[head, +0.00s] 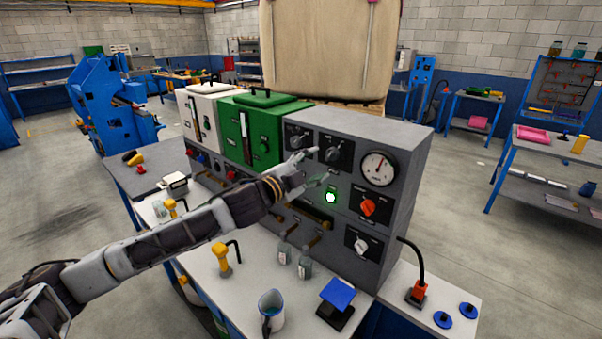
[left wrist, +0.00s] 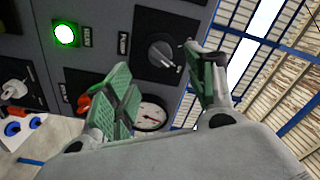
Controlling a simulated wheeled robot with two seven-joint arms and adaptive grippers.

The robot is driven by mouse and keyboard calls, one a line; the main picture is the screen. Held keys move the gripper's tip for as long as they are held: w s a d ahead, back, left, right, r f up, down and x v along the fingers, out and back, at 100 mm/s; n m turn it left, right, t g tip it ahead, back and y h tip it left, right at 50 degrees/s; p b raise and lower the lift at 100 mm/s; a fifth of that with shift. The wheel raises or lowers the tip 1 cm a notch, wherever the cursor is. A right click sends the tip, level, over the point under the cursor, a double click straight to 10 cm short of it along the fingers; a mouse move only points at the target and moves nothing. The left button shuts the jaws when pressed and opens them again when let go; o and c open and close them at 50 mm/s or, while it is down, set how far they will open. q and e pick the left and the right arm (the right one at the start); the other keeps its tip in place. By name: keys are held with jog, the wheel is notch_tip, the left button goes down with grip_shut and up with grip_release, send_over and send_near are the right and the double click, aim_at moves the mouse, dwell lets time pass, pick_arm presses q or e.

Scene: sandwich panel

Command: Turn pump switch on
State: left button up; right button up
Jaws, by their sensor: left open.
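The grey control panel (head: 405,150) carries several rotary switches. Which one is the pump switch cannot be told, since the labels are too small to read. A dark rotary switch (head: 333,154) sits upper right, left of the pressure gauge (head: 379,168). In the left wrist view a dark switch (left wrist: 162,54) on a black plate shows between my fingers. My left gripper (head: 318,166) is open and empty in front of the panel, its fingers apart; contact cannot be told. It also shows in the left wrist view (left wrist: 157,62). My right gripper is not in view.
A green lamp (head: 330,197) is lit. A red knob (head: 368,207) and a pale knob (head: 361,245) sit below the gauge.

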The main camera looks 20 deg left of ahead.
pick_arm(q)
jog(key=shift+v, duration=2.3)
